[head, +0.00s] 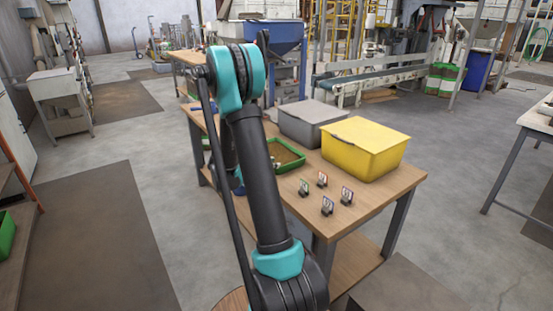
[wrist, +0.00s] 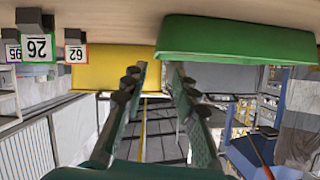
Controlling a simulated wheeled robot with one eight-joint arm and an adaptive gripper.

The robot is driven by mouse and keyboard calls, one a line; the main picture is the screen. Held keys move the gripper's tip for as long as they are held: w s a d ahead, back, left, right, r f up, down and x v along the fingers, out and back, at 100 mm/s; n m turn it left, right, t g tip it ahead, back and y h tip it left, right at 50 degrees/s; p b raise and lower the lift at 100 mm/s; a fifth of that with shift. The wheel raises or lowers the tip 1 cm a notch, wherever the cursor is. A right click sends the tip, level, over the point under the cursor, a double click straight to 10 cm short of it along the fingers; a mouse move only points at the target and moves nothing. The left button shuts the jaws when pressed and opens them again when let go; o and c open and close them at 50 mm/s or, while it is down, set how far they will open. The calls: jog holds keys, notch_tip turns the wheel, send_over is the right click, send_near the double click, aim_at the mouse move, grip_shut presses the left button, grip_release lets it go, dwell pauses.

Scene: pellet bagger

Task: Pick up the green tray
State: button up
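The green tray (head: 296,165) lies on the wooden table in the head view, a shallow tray with a green rim and brownish inside. My arm covers its left part. In the wrist view, which appears upside down, the tray's green wall (wrist: 235,42) spans the top right, close to the fingers. My gripper (wrist: 158,68) is open, with a visible gap between its two fingers and nothing held there. The fingertips appear beside the tray's wall; I cannot tell whether they touch it. In the head view my arm hides the gripper.
On the table (head: 334,220) are a yellow bin (head: 366,150), a grey bin (head: 302,122) and several small number stands (head: 327,205). The bins stand behind and right of the tray. A blue hopper (head: 272,36) is behind. The floor left of the table is open.

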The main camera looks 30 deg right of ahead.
aim_at(292, 164)
jog(key=x, duration=0.7)
jog(key=shift+d+f, duration=0.2)
jog(key=shift+d, duration=0.25)
jog(key=x, duration=0.4)
jog(key=shift+s+d, duration=0.1)
jog(key=shift+s, duration=0.05)
grip_shut()
